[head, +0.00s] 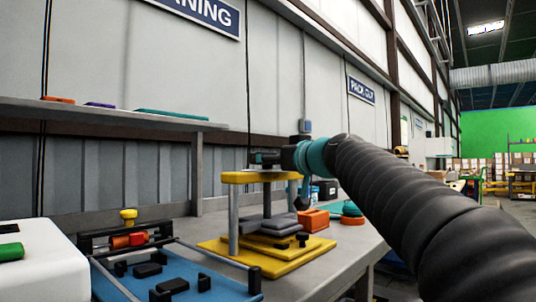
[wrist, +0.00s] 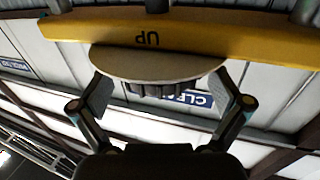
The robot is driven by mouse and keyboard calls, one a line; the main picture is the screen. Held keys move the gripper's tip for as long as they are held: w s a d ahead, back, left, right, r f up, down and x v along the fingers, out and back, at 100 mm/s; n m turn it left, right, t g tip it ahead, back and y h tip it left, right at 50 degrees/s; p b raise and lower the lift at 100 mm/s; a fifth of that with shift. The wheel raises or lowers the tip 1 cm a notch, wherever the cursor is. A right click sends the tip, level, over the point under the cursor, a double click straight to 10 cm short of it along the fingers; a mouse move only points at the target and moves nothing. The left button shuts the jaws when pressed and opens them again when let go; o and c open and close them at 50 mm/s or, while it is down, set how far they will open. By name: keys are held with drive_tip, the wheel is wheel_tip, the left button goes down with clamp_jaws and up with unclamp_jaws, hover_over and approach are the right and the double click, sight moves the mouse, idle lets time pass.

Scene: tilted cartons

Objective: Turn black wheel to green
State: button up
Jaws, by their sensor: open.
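A yellow press (head: 290,250) with a yellow top beam stands on the bench in the head view. The beam (wrist: 250,42) crosses the wrist view, which is upside down, with inverted "UP" lettering. A pale round plate (wrist: 155,65) lies against the beam. The black ribbed wheel (wrist: 163,91) shows partly past the plate's edge; in the head view a dark shape on top of the press (head: 262,157) looks like it. My gripper (wrist: 164,98) is open, one finger on each side of the wheel, with visible gaps. I see no green mark on the plate or wheel.
A blue press (head: 180,284) with a yellow knob stands to the left, beside a white box (head: 38,262). An orange bin (head: 312,221) sits right of the yellow press. A shelf (head: 110,115) runs along the wall behind. My dark arm covers the right side.

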drive_tip(key=shift+p+x, duration=0.35)
drive_tip(key=shift+x, duration=1.15)
drive_tip(key=c, duration=0.9)
drive_tip(key=shift+a+m+h, duration=0.1)
drive_tip(key=shift+m+h, duration=0.2)
drive_tip(key=shift+h, duration=0.1)
drive_tip(key=shift+r+m+t+h+p, duration=0.15)
drive_tip(key=shift+m+t+h+p, duration=0.3)
drive_tip(key=shift+h+p, duration=0.2)
drive_tip(key=shift+t+h+p, duration=0.25)
drive_tip(key=shift+p, duration=0.15)
drive_tip(key=shift+m, duration=0.25)
